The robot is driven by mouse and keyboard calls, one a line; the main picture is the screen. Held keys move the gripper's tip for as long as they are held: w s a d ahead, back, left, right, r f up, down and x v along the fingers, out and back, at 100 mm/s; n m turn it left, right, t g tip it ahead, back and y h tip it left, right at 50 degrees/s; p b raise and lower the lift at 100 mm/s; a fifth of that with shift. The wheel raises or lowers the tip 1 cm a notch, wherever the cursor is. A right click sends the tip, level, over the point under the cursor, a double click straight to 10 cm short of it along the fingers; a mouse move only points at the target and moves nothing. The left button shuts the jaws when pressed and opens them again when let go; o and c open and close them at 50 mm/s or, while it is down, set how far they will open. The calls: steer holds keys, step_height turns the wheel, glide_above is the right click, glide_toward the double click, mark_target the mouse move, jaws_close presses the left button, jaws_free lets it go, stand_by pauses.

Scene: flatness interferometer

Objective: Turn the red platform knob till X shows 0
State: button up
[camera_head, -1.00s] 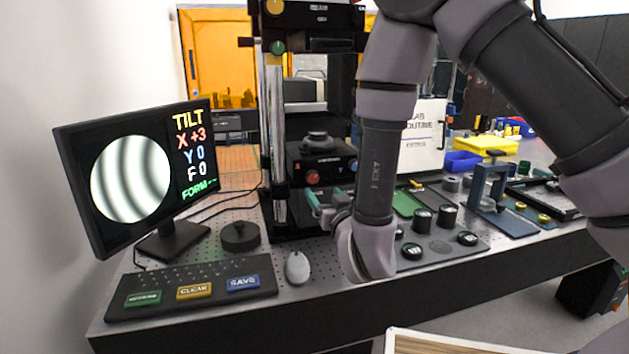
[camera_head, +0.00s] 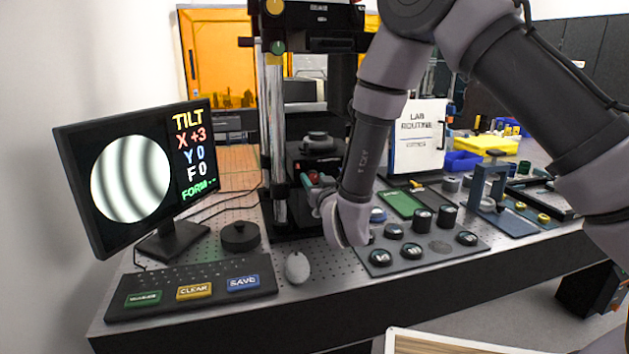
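The monitor (camera_head: 140,175) at the left shows striped fringes in a circle and the readout TILT, X +3, Y 0, F 0. The red platform knob (camera_head: 313,178) is on the front of the dark platform under the interferometer column, partly hidden by my gripper. My gripper (camera_head: 316,188) is at the red knob, its teal fingertips close around or against it. Whether the fingers touch or grip the knob cannot be told. My wrist and forearm cover the platform's right side, and the blue knob is hidden.
A keyboard (camera_head: 192,287) with green, yellow and blue keys, a mouse (camera_head: 297,267) and a round black puck (camera_head: 240,237) lie in front. A tray (camera_head: 410,262) of dark cylinders is right of my wrist. A white routine sign (camera_head: 418,138) stands behind.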

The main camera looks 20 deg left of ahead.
jaws_close()
steer(key=n, duration=0.3)
steer(key=shift+n, duration=2)
steer(key=o, duration=0.6)
jaws_free()
